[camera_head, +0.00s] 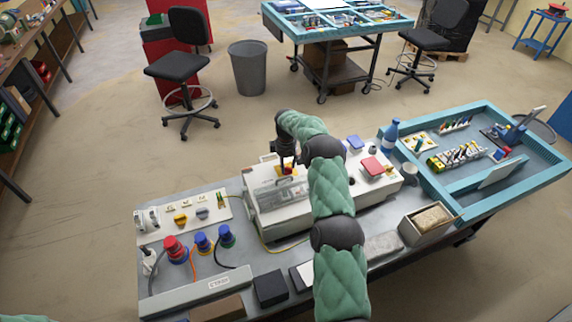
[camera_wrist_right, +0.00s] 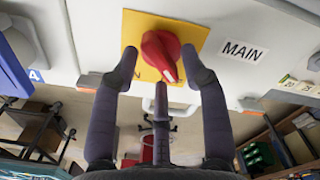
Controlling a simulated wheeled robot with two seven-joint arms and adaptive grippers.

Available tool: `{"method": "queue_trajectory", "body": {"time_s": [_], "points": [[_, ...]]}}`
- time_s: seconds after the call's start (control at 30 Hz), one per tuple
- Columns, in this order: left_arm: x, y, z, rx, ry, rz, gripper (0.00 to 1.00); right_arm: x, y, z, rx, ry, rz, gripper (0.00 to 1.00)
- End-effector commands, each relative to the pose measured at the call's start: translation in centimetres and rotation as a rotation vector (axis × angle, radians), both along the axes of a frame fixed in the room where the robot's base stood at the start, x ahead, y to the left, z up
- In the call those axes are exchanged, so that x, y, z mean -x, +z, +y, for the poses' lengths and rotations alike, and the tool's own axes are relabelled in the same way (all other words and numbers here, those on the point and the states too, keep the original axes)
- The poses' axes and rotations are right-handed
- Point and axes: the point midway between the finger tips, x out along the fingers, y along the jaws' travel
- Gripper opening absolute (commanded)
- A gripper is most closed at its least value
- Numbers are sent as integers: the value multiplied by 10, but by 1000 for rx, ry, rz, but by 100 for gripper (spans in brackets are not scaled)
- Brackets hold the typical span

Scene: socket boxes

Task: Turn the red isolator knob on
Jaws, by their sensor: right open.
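The red isolator knob (camera_wrist_right: 160,55) sits on a yellow square plate (camera_wrist_right: 190,33) beside a label reading "MAIN" on the pale box. The knob has a white mark at its lower right end, and its handle looks tilted. In the head view the knob (camera_head: 288,169) is a small red spot on the pale socket box (camera_head: 258,180). My right gripper (camera_wrist_right: 165,66) is open, with one fingertip on each side of the knob. I cannot tell if either fingertip touches it. In the head view my right gripper (camera_head: 287,162) is at the knob. My left gripper is not in view.
A clear lid (camera_head: 280,195) is at the front of the box. A blue-rimmed tray table (camera_head: 545,175) with tools is at the right. A blue bottle (camera_head: 391,133) stands nearby.

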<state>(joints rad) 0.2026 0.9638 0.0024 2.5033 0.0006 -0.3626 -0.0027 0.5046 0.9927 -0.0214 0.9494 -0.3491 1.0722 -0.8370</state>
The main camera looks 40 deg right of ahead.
Motion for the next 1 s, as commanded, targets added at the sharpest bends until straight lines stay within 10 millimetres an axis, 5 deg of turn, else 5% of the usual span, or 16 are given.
{"method": "queue_trajectory", "body": {"time_s": [0.03, 0.2, 0.63, 1.0], "points": [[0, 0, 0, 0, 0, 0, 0, 0, 0, 0, 0, 0, 0, 45], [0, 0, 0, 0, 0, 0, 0, 0, 0, 0, 0, 0, 0, 0], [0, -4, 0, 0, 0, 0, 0, 0, -1, 0, 0, -45, 0, 0], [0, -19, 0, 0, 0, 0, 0, 0, -2, -2, -1, -307, -1, 0]]}}
